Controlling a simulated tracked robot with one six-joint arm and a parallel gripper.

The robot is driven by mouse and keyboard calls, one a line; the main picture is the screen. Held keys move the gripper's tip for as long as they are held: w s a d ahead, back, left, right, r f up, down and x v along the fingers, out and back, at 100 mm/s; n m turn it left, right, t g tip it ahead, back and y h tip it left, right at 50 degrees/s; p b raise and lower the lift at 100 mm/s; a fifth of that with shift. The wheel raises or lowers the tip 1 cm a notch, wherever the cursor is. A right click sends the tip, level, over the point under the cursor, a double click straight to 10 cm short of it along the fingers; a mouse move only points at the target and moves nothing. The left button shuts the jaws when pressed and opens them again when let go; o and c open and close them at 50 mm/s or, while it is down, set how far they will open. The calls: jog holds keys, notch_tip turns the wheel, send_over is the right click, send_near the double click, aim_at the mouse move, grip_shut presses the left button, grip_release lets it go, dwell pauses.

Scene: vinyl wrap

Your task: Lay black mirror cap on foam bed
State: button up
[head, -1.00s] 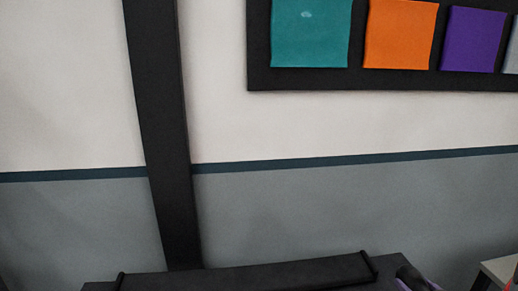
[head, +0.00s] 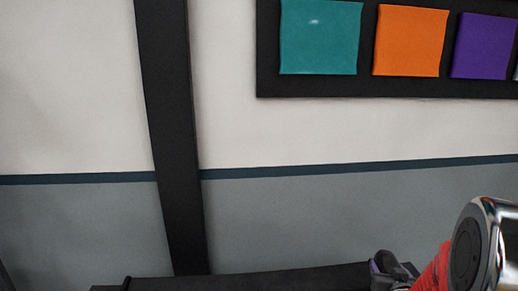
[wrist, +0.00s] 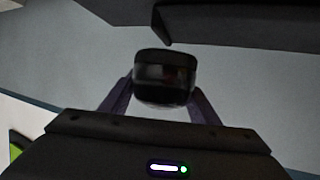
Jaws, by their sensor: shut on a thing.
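My gripper (wrist: 161,100) is shut on the black mirror cap (wrist: 164,72), a small glossy black piece between its two dark purple fingers in the wrist view. In the head view my gripper (head: 392,270) is at the lower right, beside a red part of my arm; I cannot make out the cap clearly there. I cannot pick out the foam bed for sure in either view.
A long dark object (head: 240,282) lies along the bottom of the head view, left of my gripper. A black post (head: 170,140) stands against the wall. A board with teal (head: 320,38), orange (head: 410,40) and purple (head: 484,46) swatches hangs upper right.

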jog(key=w+a+r+n+y, duration=0.1)
jog(key=w+a+n+y, duration=0.1)
jog(key=a, duration=1.1)
jog(key=w+a+r+n+y, duration=0.1)
jog(key=w+a, duration=0.3)
jog(key=a, duration=1)
jog(key=shift+w+r+n+t+y, duration=0.3)
jog(key=shift+n+t+y, duration=0.1)
jog(key=shift+y, duration=0.3)
jog(key=s+f, duration=0.5)
jog(key=f, duration=0.1)
jog(key=shift+f, duration=0.2)
